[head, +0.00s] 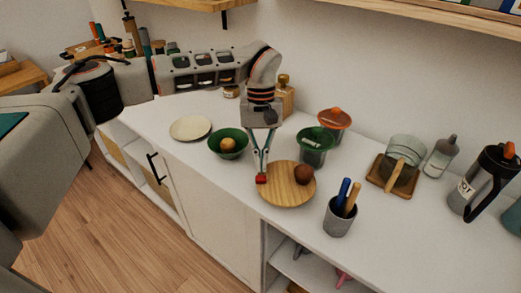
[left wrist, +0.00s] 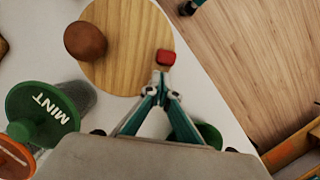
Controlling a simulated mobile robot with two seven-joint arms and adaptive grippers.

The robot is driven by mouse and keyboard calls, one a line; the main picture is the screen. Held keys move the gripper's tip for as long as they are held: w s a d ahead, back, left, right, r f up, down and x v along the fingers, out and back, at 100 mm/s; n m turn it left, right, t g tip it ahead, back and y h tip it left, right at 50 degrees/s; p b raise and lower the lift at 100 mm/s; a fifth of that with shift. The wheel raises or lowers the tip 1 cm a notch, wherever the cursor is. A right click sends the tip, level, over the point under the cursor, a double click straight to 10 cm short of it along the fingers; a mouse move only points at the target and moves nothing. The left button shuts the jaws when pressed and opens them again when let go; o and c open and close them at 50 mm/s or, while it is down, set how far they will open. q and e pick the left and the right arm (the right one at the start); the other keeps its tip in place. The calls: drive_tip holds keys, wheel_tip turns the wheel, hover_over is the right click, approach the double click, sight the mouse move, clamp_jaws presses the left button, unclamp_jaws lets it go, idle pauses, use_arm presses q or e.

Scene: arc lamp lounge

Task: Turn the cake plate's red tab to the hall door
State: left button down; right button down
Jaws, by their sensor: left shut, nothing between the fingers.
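The cake plate (head: 287,190) is a round wooden disc on the white counter, with a brown ball-shaped item (head: 304,174) on it. Its red tab (head: 261,179) sits at the left edge in the head view. In the left wrist view the plate (left wrist: 125,50), the brown ball (left wrist: 85,40) and the red tab (left wrist: 166,57) show again. My left gripper (head: 262,171) is shut and empty, its fingertips right by the tab. In the left wrist view the fingertips (left wrist: 160,76) are just below the tab; I cannot tell if they touch. My right gripper and the hall door are not in view.
A green bowl (head: 228,144) with a round item stands left of the plate, and a cream plate (head: 190,128) beyond it. Green (head: 315,146) and orange-lidded (head: 334,121) containers stand behind. A grey cup with utensils (head: 339,217) stands close to the plate's right. The counter's front edge is near.

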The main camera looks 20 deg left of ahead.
use_arm(q)
drive_tip(key=shift+s+d, duration=0.15)
drive_tip(key=shift+s, duration=0.2)
idle(0.3)
drive_tip(key=shift+s+n, duration=0.2)
drive_tip(key=shift+n, duration=0.1)
